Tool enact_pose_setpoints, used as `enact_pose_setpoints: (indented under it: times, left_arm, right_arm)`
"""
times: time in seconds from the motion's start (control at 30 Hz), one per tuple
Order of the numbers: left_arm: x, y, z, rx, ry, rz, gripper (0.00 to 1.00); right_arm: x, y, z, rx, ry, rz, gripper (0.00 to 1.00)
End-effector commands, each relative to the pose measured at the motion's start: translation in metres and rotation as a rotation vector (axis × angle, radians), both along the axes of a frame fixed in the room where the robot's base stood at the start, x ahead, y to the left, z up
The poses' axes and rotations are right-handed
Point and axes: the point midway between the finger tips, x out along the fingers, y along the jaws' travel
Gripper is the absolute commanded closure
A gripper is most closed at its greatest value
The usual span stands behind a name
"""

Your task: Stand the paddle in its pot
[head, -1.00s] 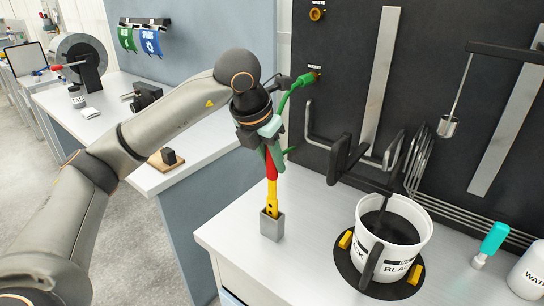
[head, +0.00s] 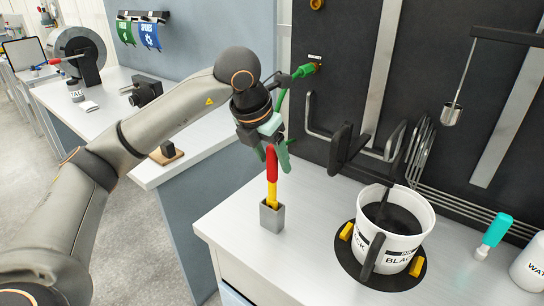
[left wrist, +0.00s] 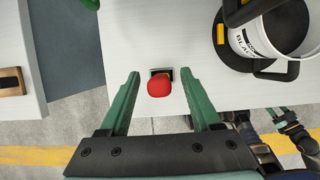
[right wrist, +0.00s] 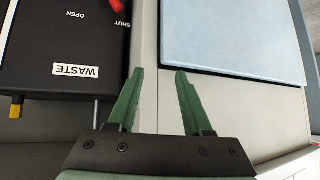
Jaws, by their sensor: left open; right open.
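The paddle (head: 271,166), with a red grip and a yellow shaft, stands upright in its small grey square pot (head: 272,217) near the bench's left edge. Its lower end is hidden inside the pot. My left gripper (head: 274,155) is open around the top of the red grip. The left wrist view shows the red grip top (left wrist: 159,86) between the spread green fingers, with gaps on both sides; the pot's dark opening (left wrist: 161,72) shows just beyond it. My right gripper (right wrist: 160,72) is open and empty in the right wrist view; it is outside the head view.
A white bucket (head: 411,225) of black ink sits on a round dark base to the right. A teal-handled tool (head: 495,230) stands farther right. A hooked rack and a green-handled valve (head: 303,71) are on the dark back panel. A black WASTE box (right wrist: 65,50) is near my right gripper.

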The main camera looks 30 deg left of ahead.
Motion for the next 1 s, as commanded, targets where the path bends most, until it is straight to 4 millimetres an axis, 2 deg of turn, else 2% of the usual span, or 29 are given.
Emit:
enact_pose_setpoints:
  times: [0.17,0.27,0.73,1.0]
  left_arm:
    - [-0.001,0.0,0.003,0.0,-0.001,0.0,0.36]
    - [-0.004,0.0,0.013,-0.001,-0.004,0.0,0.36]
    - [-0.041,0.003,0.103,0.001,-0.004,-0.001,0.36]
    - [-0.048,0.004,0.116,0.0,-0.001,0.0,0.36]
  right_arm:
    - [-0.002,-0.001,-0.001,-0.002,0.004,0.0,0.5]
    - [-0.002,-0.001,-0.001,-0.002,0.004,0.0,0.5]
    - [-0.001,-0.004,0.008,-0.005,-0.006,-0.007,0.5]
    - [-0.007,-0.011,0.006,-0.015,0.006,-0.018,0.5]
